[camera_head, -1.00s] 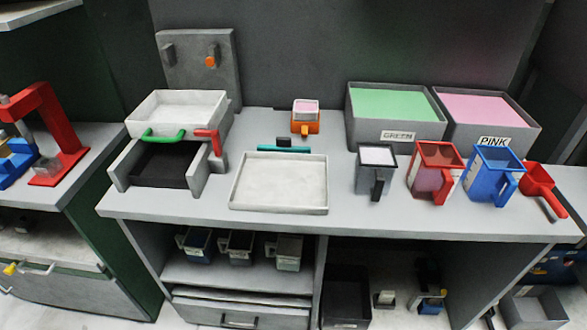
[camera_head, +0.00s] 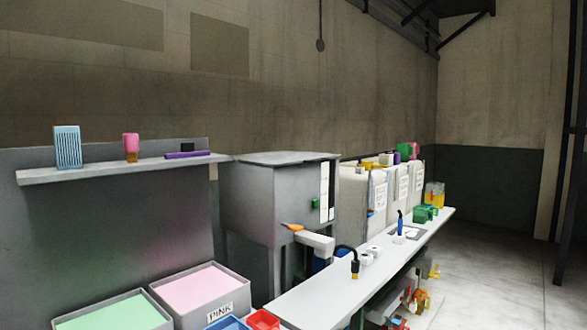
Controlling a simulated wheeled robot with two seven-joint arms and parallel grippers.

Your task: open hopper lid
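A large grey box-shaped hopper (camera_head: 280,205) stands in the middle of the head view, between the bins and the long bench. A flat grey lid (camera_head: 285,158) lies across its top and looks shut. A chute with an orange piece (camera_head: 293,227) sticks out low on its front right side. A pale strip with a small green mark (camera_head: 324,192) runs down its right face. Neither of my grippers is in view.
A wall shelf (camera_head: 120,170) at left carries small items. Bins of green (camera_head: 115,314) and pink (camera_head: 200,288) material stand at lower left. A long pale bench (camera_head: 350,284) runs right of the hopper, with light boxes (camera_head: 352,200) behind it. Open floor (camera_head: 490,270) lies at right.

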